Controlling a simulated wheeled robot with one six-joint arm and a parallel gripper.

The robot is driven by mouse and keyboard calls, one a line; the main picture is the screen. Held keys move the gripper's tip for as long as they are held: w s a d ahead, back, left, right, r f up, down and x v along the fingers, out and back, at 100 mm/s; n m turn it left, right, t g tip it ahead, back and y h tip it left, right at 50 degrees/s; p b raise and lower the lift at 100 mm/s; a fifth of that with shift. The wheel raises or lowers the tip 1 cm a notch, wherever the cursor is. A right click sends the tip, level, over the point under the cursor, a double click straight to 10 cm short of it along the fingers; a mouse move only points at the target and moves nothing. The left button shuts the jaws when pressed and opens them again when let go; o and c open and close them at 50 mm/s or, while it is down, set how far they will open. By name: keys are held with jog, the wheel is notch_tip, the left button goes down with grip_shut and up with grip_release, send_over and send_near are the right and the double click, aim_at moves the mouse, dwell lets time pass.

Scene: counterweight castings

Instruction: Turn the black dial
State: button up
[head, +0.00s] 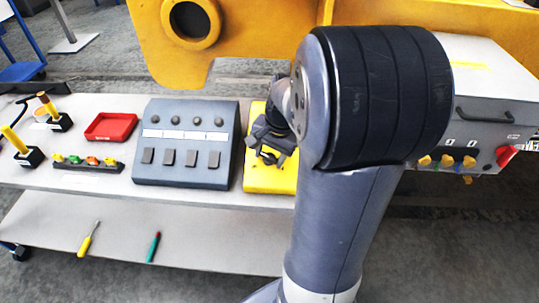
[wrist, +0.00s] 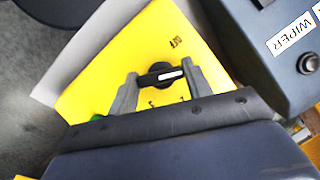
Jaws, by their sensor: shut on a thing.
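The black dial (wrist: 160,76) is a round knob with a raised bar and a white pointer mark, on a yellow panel (wrist: 95,82). In the wrist view my gripper (wrist: 160,75) is shut on the dial's bar, one finger at each end. The white mark points toward the right finger. Black lettering, "OFF", shows above the dial, and other small marks below it are partly covered. In the head view the yellow panel (head: 270,180) lies on the bench, with my gripper (head: 268,155) over it. The dial is hidden there by my gripper.
A grey switch box (head: 187,142) stands just left of the panel, labelled "WIPER" in the wrist view. A red tray (head: 111,127), a button strip (head: 88,163) and yellow-handled levers (head: 48,105) are farther left. A grey control box (head: 490,90) with a red knob is at right.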

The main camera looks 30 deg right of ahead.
jog(key=shift+m, duration=0.5)
jog(key=o, duration=1)
jog(key=shift+c, duration=0.2)
notch_tip(320, 180, up, 10)
jog(key=s+d, duration=0.1)
jog(key=s, duration=0.1)
jog(key=shift+s+d+r, duration=0.15)
jog(key=shift+r, duration=0.1)
jog(key=shift+f, duration=0.1)
jog(key=f, duration=0.3)
jog(key=w+a+f, duration=0.1)
jog(key=f, duration=0.2)
jog(key=w+f, duration=0.1)
jog(key=f, duration=0.3)
jog(key=shift+w+a+f, duration=0.1)
jog(key=shift+a, duration=0.05)
